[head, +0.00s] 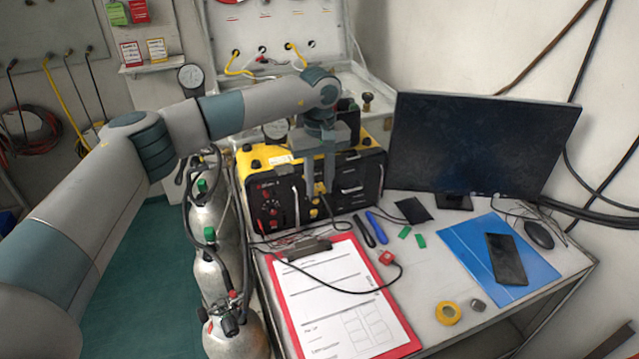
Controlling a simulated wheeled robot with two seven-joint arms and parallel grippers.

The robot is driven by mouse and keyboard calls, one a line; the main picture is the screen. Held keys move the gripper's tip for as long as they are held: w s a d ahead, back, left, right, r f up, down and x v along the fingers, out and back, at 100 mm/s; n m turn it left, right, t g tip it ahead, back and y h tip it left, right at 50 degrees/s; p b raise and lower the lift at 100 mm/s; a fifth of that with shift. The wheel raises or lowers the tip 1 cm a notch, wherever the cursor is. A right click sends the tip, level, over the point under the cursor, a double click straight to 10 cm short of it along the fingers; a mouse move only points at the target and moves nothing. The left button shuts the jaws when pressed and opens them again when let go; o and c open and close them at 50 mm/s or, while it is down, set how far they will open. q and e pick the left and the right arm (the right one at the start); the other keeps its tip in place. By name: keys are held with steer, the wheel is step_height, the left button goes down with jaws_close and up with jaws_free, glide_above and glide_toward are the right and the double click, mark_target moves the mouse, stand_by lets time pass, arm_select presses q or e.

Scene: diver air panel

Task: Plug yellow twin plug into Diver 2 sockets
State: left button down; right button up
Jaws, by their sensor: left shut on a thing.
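The air panel (255,165) is a yellow and black box standing on the table. Its dark front carries a label and red-marked fittings at left. My left gripper (319,190) points down in front of the middle of that front. It is shut on a small yellow piece (319,187), which looks like the yellow twin plug and is mostly covered by the fingers. I cannot tell whether the plug touches the panel. The gripper hides part of the front behind it, and I cannot make out the Diver 2 sockets. My right gripper is not in view.
Pens, green pieces, yellow tape (448,313), a blue folder (461,245), phone and monitor (480,145) fill the right. Gas cylinders (213,270) stand left.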

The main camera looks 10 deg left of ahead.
arm_select(q)
steer(key=shift+w+a, duration=0.1)
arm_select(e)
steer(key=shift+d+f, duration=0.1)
arm_select(q)
steer(key=c, duration=1.4)
jaws_free()
steer(key=shift+o, duration=0.2)
steer(key=shift+r, duration=0.1)
steer(key=shift+r+b, duration=0.4)
steer(key=shift+r, duration=0.1)
step_height(320, 180, up, 2)
steer(key=shift+r+b, duration=0.1)
steer(key=shift+b, duration=0.3)
step_height(320, 180, up, 14)
steer(key=b, duration=0.3)
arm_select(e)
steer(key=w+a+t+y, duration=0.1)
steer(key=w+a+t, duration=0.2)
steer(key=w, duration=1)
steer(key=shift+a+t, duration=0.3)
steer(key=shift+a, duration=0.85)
